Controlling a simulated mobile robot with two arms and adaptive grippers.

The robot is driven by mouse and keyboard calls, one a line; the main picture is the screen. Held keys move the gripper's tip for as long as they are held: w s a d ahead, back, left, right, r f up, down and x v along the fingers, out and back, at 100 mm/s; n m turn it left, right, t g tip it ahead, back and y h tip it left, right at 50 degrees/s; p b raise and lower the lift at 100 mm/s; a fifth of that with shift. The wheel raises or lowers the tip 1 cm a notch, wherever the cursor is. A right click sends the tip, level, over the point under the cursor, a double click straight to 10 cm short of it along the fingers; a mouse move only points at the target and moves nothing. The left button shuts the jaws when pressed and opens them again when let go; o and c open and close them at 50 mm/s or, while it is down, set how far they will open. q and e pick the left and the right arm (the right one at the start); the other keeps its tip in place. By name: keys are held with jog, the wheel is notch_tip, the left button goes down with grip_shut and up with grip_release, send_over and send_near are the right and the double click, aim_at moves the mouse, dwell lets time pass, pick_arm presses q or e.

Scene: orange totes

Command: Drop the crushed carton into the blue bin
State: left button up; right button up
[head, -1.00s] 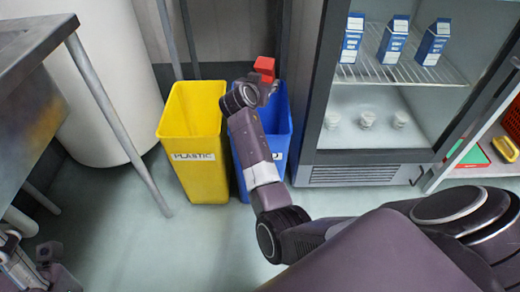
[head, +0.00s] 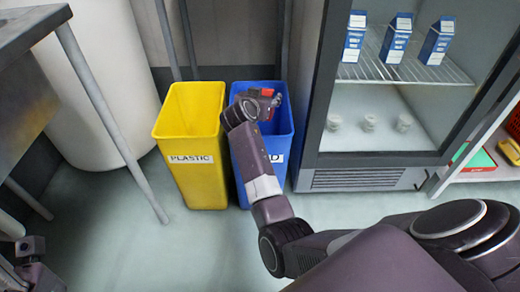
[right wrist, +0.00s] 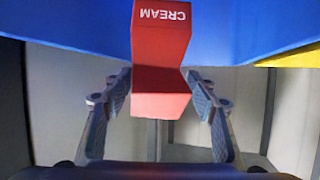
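The crushed carton (head: 264,114) is red and pinched in at its middle, with the word CREAM on it in the right wrist view (right wrist: 160,45). My right gripper (head: 272,101) is shut on it, with one finger on each side of the carton in the right wrist view (right wrist: 160,80). In the head view the carton shows at the mouth of the blue bin (head: 283,150), partly hidden by my gripper. I cannot tell how far it is below the rim. My left gripper (head: 28,262) shows only partly at the lower left, its fingers unclear.
A yellow bin (head: 198,185) labelled PLASTIC stands left of the blue bin. A fridge (head: 368,180) with blue-and-white cartons and small cups stands to the right. A metal table (head: 30,35) with thin legs is at the left. Shelves (head: 470,172) are at the far right.

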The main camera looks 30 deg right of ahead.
jog(key=shift+o, duration=0.7)
jog(key=shift+r, duration=0.3)
notch_tip(320, 180, up, 9)
jog(key=shift+r, duration=0.2)
